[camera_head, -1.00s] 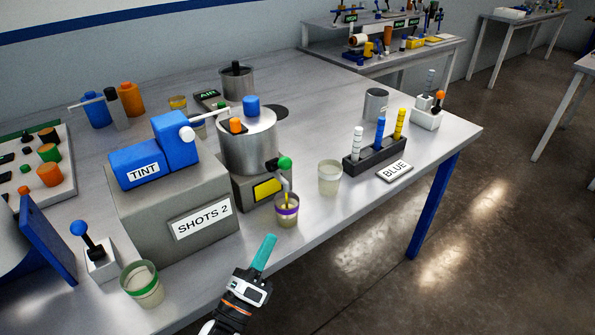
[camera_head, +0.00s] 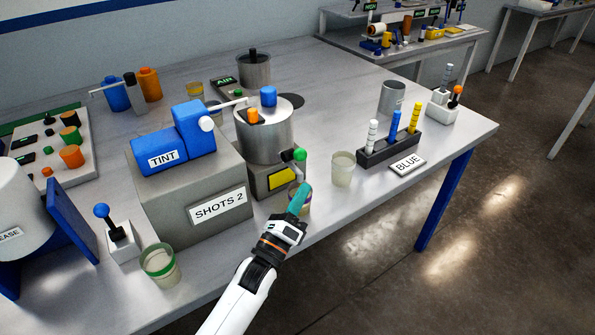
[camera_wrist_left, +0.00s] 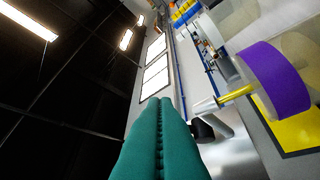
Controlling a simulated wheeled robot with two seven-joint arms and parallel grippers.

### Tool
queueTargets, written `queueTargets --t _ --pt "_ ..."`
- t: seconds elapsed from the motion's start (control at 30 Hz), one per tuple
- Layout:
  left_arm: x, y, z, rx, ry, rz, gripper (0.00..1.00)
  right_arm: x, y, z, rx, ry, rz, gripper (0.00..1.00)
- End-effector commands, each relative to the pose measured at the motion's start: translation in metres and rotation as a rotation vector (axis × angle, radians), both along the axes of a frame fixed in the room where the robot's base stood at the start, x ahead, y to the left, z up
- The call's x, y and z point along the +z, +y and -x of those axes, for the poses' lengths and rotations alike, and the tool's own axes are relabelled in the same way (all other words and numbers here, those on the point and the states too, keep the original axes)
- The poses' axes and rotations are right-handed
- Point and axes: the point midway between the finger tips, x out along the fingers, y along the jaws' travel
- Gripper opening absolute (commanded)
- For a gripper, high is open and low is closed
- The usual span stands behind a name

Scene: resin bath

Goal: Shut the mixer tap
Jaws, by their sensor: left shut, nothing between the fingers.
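The mixer is a steel pot (camera_head: 262,138) on a grey base with a yellow panel. Its tap has a green knob (camera_head: 299,154) on a short grey lever at the front. A cup with a purple band (camera_head: 305,203) stands below the tap; its band shows large in the left wrist view (camera_wrist_left: 277,80). A yellow stream (camera_wrist_left: 237,94) runs between the spout (camera_wrist_left: 205,105) and this cup. My left gripper (camera_head: 304,188) has its teal fingers shut and empty, just below the green knob and in front of the cup. I cannot tell whether they touch. My right gripper is out of view.
A clear cup (camera_head: 342,170) and a dark rack (camera_head: 400,150) of coloured sticks stand to the right. The blue TINT unit (camera_head: 165,157) on its grey SHOTS 2 block stands to the left. A green-banded cup (camera_head: 161,266) stands near the front edge.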

Motion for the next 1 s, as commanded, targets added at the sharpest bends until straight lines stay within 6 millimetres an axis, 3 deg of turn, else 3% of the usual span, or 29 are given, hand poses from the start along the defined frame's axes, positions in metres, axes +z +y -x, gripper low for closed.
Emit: queueTargets --t 0.1,0.3,0.77,1.0 --pt "0.017 0.002 -0.016 0.000 -0.002 -0.004 0.00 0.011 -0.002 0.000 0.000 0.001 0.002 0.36" --pt "0.028 0.007 -0.029 0.000 0.000 -0.001 0.00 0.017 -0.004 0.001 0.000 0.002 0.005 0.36" --pt "0.029 0.008 -0.031 0.000 0.002 0.000 0.00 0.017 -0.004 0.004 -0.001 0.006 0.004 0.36" --pt "0.035 0.009 -0.031 0.000 0.037 0.028 0.00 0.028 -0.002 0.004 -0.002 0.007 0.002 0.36"
